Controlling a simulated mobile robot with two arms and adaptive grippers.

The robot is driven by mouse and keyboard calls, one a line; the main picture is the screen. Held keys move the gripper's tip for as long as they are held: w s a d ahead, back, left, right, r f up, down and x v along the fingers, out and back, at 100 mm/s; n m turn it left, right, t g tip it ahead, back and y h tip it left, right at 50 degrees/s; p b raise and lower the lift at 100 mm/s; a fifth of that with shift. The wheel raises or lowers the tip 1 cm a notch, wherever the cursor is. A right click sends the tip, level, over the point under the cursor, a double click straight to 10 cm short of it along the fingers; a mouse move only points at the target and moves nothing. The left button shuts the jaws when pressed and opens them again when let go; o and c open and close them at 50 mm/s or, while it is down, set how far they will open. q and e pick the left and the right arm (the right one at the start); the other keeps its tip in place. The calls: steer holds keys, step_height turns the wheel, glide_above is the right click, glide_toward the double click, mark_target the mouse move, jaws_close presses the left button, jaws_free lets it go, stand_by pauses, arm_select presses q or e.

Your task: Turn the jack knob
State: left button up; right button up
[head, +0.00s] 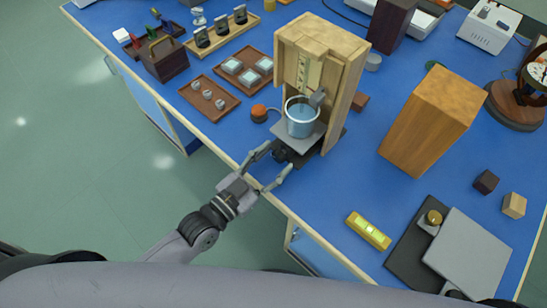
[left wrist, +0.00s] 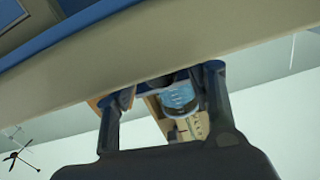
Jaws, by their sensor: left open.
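A small lab jack with a grey top plate (head: 291,137) stands near the front edge of the blue bench. A glass beaker of blue liquid (head: 301,119) sits on it. The dark jack knob (head: 281,153) faces the front edge. My left gripper (head: 278,160) is open, its fingers either side of the knob; I cannot tell whether they touch it. In the left wrist view the beaker (left wrist: 180,97) appears upside down between the fingers of the left gripper (left wrist: 168,84). The bench edge hides part of the jack there. My right gripper is not in view.
A wooden housing (head: 345,85) stands behind the beaker. A wooden block (head: 430,120), a yellow level (head: 368,231) and a grey plate (head: 470,255) lie to the right.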

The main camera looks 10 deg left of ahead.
arm_select(q)
steer(key=shift+w+d, duration=0.1)
steer(key=shift+w, duration=0.1)
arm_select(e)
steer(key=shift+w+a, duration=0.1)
arm_select(q)
steer(key=shift+c, duration=0.6)
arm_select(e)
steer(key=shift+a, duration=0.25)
arm_select(q)
steer(key=c, duration=1.1)
steer(key=shift+o, duration=0.2)
steer(key=shift+r+n+p, duration=0.15)
steer(key=shift+n+p, duration=0.45)
steer(key=shift+n, duration=0.2)
steer(key=n, duration=0.2)
steer(key=shift+n+p, duration=0.3)
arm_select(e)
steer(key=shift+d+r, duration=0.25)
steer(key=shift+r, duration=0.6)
arm_select(q)
steer(key=o, duration=1.2)
